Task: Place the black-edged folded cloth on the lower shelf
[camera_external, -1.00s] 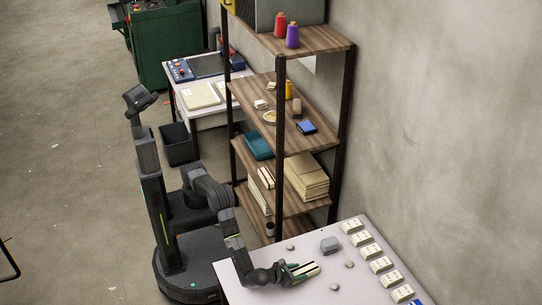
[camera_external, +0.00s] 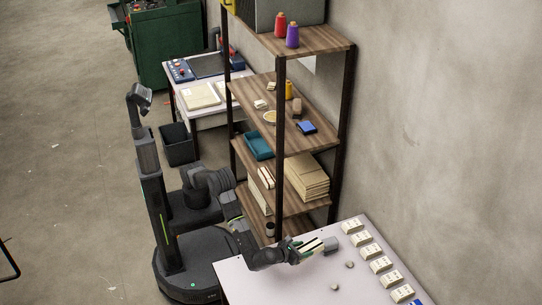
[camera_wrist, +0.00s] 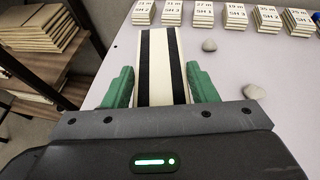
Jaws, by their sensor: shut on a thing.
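My gripper (camera_external: 299,249) is shut on a cream folded cloth (camera_external: 311,246) with black edges. In the wrist view the cloth (camera_wrist: 161,60) shows two dark stripes and sits between the green fingers of my gripper (camera_wrist: 161,88). It is held over the near table, close to the shelf unit. The shelf unit (camera_external: 281,150) stands behind, with several wooden boards. A lower board (camera_external: 285,201) bears a stack of brown folded cloths (camera_external: 307,177) and smaller cream pieces (camera_external: 266,177). The stack (camera_wrist: 45,28) also shows at the left of the wrist view.
The pale table (camera_external: 262,285) carries a row of labelled cream stacks (camera_external: 381,264) along its right edge.

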